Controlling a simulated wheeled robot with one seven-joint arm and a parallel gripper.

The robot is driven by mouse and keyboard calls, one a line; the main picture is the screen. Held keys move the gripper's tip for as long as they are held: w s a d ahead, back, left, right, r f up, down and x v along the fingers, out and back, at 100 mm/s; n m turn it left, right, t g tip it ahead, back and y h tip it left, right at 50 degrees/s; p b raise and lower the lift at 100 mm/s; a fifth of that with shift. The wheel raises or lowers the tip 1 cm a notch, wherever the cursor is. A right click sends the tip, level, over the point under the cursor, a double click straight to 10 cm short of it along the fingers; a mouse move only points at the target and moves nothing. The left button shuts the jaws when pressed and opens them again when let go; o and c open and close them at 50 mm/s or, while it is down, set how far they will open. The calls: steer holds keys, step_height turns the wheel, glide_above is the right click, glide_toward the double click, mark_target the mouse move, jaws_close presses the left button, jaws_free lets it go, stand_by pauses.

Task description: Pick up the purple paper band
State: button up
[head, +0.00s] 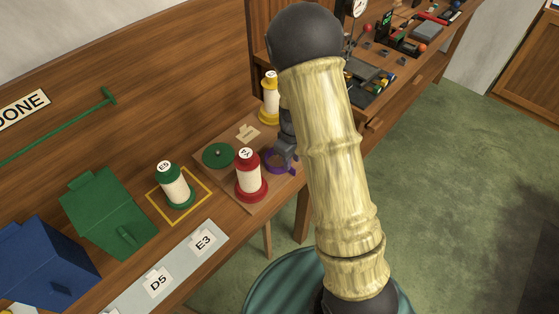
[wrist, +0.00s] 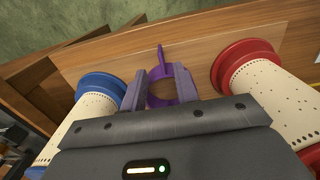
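The purple paper band (head: 274,161) is a ring with a thin tab, low at the wooden board beside the red spool. In the wrist view, the band (wrist: 161,101) is between my two fingers, its tab pointing away from the palm. My gripper (wrist: 163,80) has one finger on each side of the band, and the fingers stand apart. I cannot tell whether they press on it or only flank it. In the head view, my gripper (head: 288,155) is at the band, partly hidden behind my arm.
A red spool (head: 250,182) stands close on one side; a blue-flanged spool (wrist: 102,84) shows on the other side in the wrist view. A green disc (head: 217,155) lies on the board (head: 208,175). Yellow (head: 269,110) and green (head: 178,195) spools stand nearby.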

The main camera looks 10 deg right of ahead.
steer(key=shift+a+f+p, duration=0.1)
steer(key=shift+f+p, duration=0.2)
steer(key=shift+f, duration=1.65)
steer(key=shift+s, duration=0.1)
jaws_close()
